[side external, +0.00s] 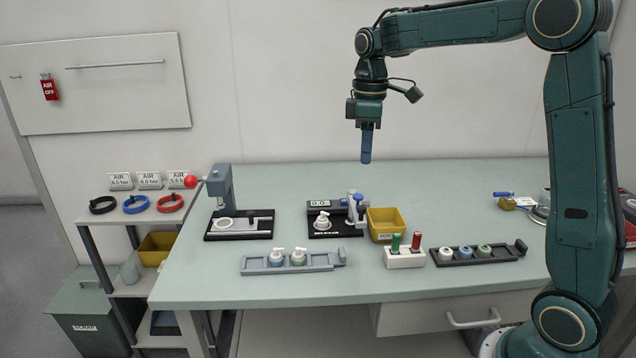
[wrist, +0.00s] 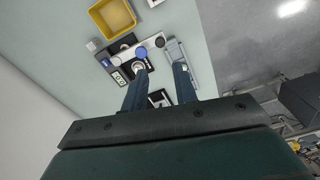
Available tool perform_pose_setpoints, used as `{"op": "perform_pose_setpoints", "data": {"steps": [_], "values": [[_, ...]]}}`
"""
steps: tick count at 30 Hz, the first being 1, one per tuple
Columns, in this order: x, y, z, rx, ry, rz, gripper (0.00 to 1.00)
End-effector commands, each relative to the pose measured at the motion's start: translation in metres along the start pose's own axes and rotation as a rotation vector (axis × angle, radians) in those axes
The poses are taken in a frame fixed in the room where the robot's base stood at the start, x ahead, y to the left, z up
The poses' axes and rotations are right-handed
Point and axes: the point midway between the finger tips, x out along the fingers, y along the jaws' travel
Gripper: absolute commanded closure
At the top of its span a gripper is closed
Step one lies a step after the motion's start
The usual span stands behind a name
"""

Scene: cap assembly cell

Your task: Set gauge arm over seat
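The gauge (side external: 318,234) stands mid-table in the side view, with a black base, a small display box and a white nozzle cap (side external: 322,221) on its seat. Its pale arm with blue parts (side external: 358,200) stands at the right end, beside the seat; it appears turned away from the cap. My gripper (side external: 366,160) hangs above the table, behind and above the gauge in the picture, touching nothing. In the wrist view, my gripper (wrist: 160,70) has its two fingers apart with nothing held. The gauge's blue knob (wrist: 140,52) shows beyond the fingertips.
A yellow bin (side external: 388,221) stands close right of the gauge. A press (side external: 222,190) with a red ball handle is left. A grey tray (side external: 256,265) with caps, a white block (side external: 404,259) with green and red pieces, and a dark tray (side external: 466,258) lie in front.

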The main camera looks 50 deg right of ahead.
Motion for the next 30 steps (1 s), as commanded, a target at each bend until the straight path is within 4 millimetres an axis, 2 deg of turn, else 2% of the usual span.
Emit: {"op": "perform_pose_setpoints", "data": {"steps": [21,30], "values": [[0.1,-0.001,0.001,0.0,-0.002,-0.002,0.71],[0.124,-0.001,0.0,0.0,0.0,0.0,0.71]]}}
